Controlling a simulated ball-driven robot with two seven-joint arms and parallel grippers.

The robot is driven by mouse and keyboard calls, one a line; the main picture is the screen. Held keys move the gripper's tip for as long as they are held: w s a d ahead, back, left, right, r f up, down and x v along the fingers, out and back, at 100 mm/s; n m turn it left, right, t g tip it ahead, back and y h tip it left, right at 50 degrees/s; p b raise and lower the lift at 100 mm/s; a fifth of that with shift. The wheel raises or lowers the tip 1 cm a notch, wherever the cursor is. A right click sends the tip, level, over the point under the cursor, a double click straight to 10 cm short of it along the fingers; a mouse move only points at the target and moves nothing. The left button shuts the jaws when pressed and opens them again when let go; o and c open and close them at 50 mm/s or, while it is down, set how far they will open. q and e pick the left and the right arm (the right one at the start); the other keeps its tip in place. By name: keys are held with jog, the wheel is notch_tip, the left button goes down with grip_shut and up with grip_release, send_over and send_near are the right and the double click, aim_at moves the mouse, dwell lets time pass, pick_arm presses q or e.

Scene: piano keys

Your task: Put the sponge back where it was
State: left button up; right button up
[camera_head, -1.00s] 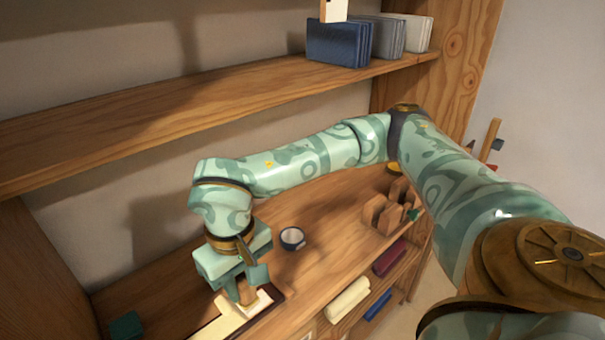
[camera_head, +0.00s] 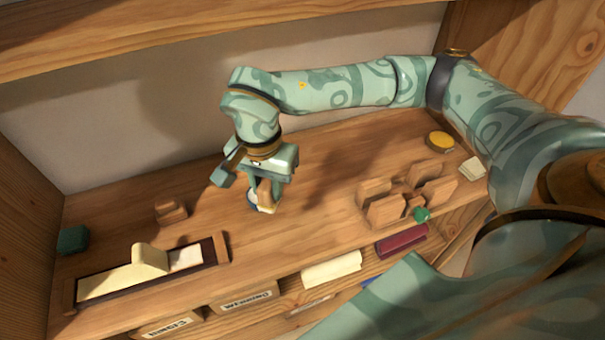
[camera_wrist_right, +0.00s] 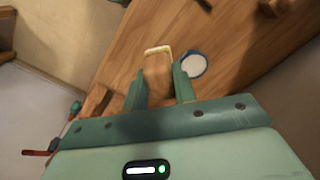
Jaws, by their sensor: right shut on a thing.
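My right gripper (camera_head: 262,187) is shut on a brown block with a pale cream end (camera_head: 265,207). This block may be the sponge; I cannot tell for sure. In the right wrist view the block (camera_wrist_right: 157,73) sits between both fingers, cream end outward. A small round cup with a dark blue rim and white inside (camera_wrist_right: 191,65) is right beside it there. In the head view the cup is mostly hidden behind the gripper. Whether block or cup touch is unclear. My left gripper is not in view.
A dark-framed tray (camera_head: 222,247) with cream keys lies at the left front. A small wooden block (camera_head: 171,212) and a dark green cube (camera_head: 72,239) stand behind it. A wooden rack (camera_head: 385,211) and a yellow-topped round tin (camera_head: 440,140) are to the right.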

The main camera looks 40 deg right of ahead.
jog(key=shift+m, duration=0.5)
jog(key=shift+w+d+f+b, duration=0.45)
jog(key=shift+w+d+f, duration=0.75)
jog(key=shift+d+f, duration=0.9)
jog(key=shift+w+d+f+b, duration=0.5)
jog(key=shift+w+d+f, duration=0.75)
jog(key=shift+d+f, duration=0.9)
jog(key=shift+w+d+f+b, duration=0.45)
jog(key=shift+w+d+f, duration=0.75)
jog(key=shift+d+f, duration=0.9)
jog(key=shift+a+f, duration=0.35)
jog(key=shift+f, duration=0.1)
jog(key=o, duration=0.9)
notch_tip(320, 180, up, 12)
jog(key=shift+r+p, duration=0.15)
jog(key=shift+p, duration=1)
